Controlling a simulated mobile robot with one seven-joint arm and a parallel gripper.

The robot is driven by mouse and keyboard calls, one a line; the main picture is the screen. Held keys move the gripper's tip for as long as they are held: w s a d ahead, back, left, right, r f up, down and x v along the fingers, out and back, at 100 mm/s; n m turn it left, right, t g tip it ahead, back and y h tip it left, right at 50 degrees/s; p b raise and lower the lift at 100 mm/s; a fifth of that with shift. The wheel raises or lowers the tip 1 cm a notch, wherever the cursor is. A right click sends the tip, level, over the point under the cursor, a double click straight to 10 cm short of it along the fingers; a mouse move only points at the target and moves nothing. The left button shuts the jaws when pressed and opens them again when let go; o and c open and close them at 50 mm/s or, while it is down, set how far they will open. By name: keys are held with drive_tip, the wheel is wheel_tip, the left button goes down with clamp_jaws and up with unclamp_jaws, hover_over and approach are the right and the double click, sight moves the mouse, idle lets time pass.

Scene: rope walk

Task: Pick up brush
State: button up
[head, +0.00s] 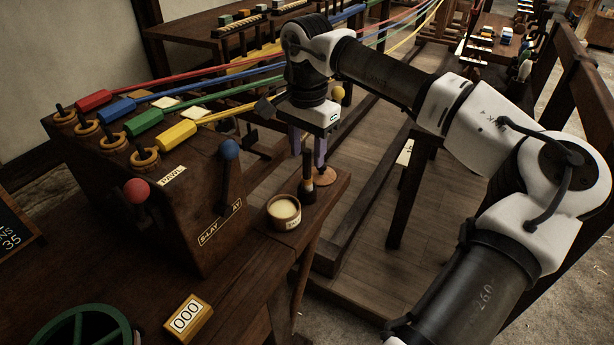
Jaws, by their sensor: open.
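The brush (308,184) stands upright on a small wooden shelf (325,197), its dark handle pointing up and its wider end down. My gripper (307,157) points down over it, with its two purple fingers apart. The top of the handle shows between the fingertips in this view. I cannot tell whether either finger touches it. The gripper holds nothing.
A round tub of pale paste (284,212) stands just left of the brush. A dark wooden box (190,215) with red and blue knobbed levers is further left. Coloured ropes run behind my gripper. A counter reading 000 (188,318) lies in front.

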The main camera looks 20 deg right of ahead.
drive_tip(key=shift+f, duration=1.35)
clamp_jaws()
drive_tip(key=shift+r, duration=0.15)
wheel_tip(320, 180, up, 10)
drive_tip(key=shift+f, duration=0.1)
